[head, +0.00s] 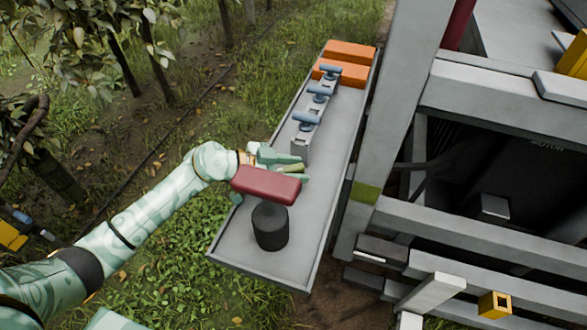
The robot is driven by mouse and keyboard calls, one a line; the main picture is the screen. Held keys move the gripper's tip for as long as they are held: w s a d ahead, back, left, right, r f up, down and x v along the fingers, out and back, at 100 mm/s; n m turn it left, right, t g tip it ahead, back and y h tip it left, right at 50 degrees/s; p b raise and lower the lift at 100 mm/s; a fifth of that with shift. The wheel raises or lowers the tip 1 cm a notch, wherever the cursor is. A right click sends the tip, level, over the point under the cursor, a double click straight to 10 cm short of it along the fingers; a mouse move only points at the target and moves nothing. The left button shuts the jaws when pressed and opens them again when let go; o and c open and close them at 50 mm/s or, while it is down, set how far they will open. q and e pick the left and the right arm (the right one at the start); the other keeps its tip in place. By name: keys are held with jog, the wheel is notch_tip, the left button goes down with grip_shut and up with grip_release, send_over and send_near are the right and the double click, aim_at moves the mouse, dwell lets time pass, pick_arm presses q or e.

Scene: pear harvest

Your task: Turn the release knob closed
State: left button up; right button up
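A dark red bar handle (266,184) sits on top of a black cylinder (270,227) at the near end of a long grey tray; together they look like the release knob. My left gripper (292,167) comes in from the left, just behind the red bar. Its pale green fingers look spread apart, with an olive-coloured piece between them that I cannot identify. The red bar hides part of the gripper, so I cannot tell whether they touch. My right gripper is not in view.
The grey tray (229,248) also carries several blue-handled valves (306,119) in a row and orange blocks (350,52) at its far end. A grey metal frame (400,100) stands close on the right. Trees and grass lie to the left.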

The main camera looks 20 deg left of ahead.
pick_arm(q)
grip_shut()
